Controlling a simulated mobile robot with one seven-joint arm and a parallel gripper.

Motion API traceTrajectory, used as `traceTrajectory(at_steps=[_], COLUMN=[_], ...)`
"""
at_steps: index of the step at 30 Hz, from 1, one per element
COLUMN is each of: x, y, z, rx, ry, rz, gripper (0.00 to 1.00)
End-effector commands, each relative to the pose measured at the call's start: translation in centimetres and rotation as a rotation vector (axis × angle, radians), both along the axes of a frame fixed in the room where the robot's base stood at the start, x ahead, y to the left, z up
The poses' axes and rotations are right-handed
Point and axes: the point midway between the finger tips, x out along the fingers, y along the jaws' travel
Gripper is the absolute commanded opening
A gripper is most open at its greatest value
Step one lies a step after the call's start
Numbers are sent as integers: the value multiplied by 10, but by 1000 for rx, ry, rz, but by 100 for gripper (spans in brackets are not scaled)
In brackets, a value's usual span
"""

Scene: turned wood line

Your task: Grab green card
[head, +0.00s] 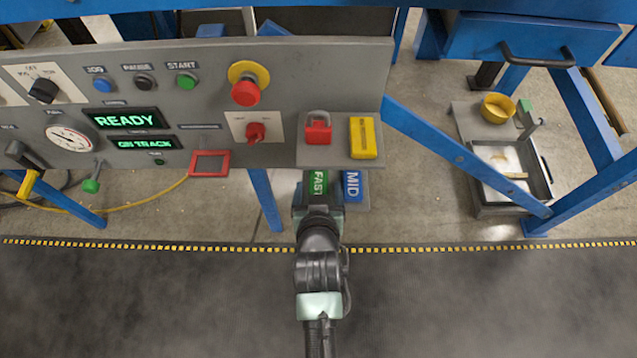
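The green card, marked FAST (320,183), stands below the right end of the control panel, beside a blue card marked MID (352,186). My gripper (319,205) reaches up from the bottom of the head view and is right at the lower end of the green card. The wrist hides its fingertips and the card's lower part. I cannot tell whether the fingers touch the card or are open or shut.
The grey control panel (215,62) is just above. A blue brace (465,157) and a cart (486,205) are right. The dark mat (480,300) is clear.

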Motion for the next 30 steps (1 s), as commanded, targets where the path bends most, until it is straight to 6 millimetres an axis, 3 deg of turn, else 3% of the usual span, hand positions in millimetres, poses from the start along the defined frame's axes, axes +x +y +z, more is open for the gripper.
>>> traceTrajectory(at_steps=[1,12,13,23,30], x=[0,0,0,-1,-4], y=[0,0,0,0,0], z=[0,0,0,3,28], rx=[0,0,0,0,0], ry=[0,0,0,0,-4], rz=[0,0,0,0,0], gripper=[69,3,0,0,0])
